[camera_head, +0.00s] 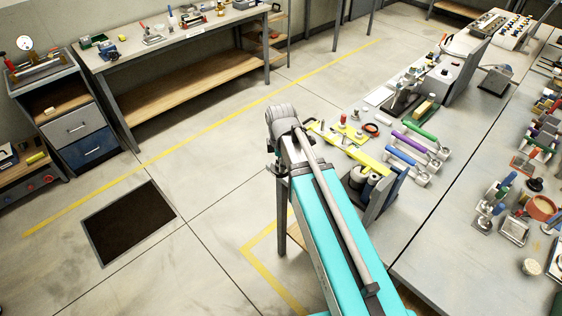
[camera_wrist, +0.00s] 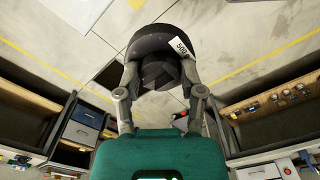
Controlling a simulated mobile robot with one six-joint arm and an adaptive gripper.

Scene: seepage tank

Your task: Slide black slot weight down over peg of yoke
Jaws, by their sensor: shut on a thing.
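In the wrist view my gripper (camera_wrist: 157,76) is shut on a black slot weight (camera_wrist: 150,42), a dark disc with a white label that reads 500. The two fingers grip it from either side, and floor shows beyond it. In the head view my arm reaches out beside the bench, and its far end hides most of the gripper; I cannot make out the weight there. I cannot pick out the yoke or its peg with certainty in either view.
The near bench (camera_head: 455,220) carries several coloured-handled tools, a yellow flat piece (camera_head: 345,146) and dark cylinders (camera_head: 362,181) close to my arm. A second bench (camera_head: 180,42) and a drawer cabinet (camera_head: 78,128) stand across the floor. A dark floor mat (camera_head: 130,222) lies at left.

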